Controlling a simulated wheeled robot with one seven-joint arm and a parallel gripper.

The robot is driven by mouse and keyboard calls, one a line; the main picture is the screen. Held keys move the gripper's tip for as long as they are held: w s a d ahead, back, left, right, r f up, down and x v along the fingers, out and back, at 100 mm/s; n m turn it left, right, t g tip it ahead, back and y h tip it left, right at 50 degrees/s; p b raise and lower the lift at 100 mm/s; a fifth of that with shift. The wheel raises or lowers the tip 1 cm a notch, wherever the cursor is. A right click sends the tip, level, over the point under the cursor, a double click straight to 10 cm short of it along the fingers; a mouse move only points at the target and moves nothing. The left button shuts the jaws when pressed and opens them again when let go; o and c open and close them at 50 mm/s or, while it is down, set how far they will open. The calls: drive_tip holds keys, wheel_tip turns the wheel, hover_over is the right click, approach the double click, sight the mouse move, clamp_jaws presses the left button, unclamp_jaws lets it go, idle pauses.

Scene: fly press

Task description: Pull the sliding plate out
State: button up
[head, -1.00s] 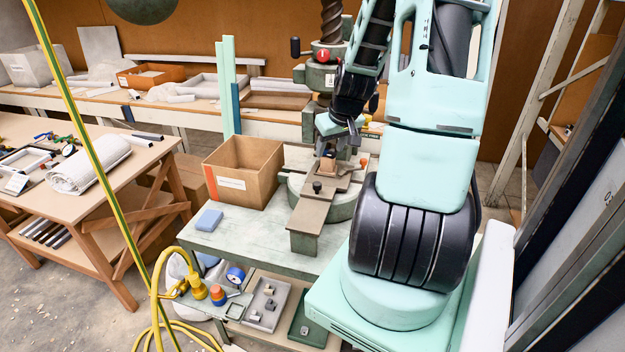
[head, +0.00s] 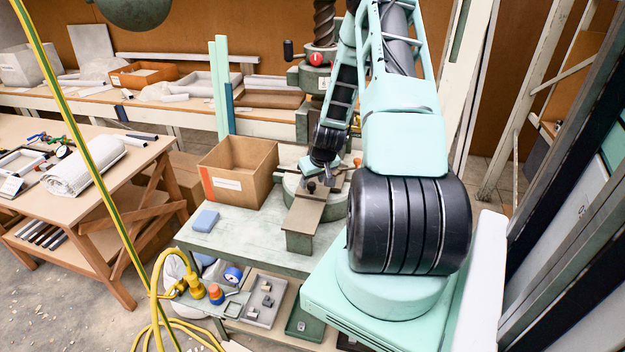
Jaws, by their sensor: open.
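The sliding plate (head: 303,222) is a flat grey-brown bar. My gripper (head: 319,182) is open and low over the plate, right at the knob. I cannot tell whether the fingers are around the knob or just behind it. My wrist hides the far part of the plate and the block on it.
The press screw (head: 325,22) and head (head: 314,76) rise behind my arm. An open cardboard box (head: 237,180) stands left of the press. The bench is bare between the blue block and the plate.

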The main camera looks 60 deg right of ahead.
drive_tip(key=shift+x, duration=0.8)
clamp_jaws()
drive_tip(key=shift+a, duration=0.15)
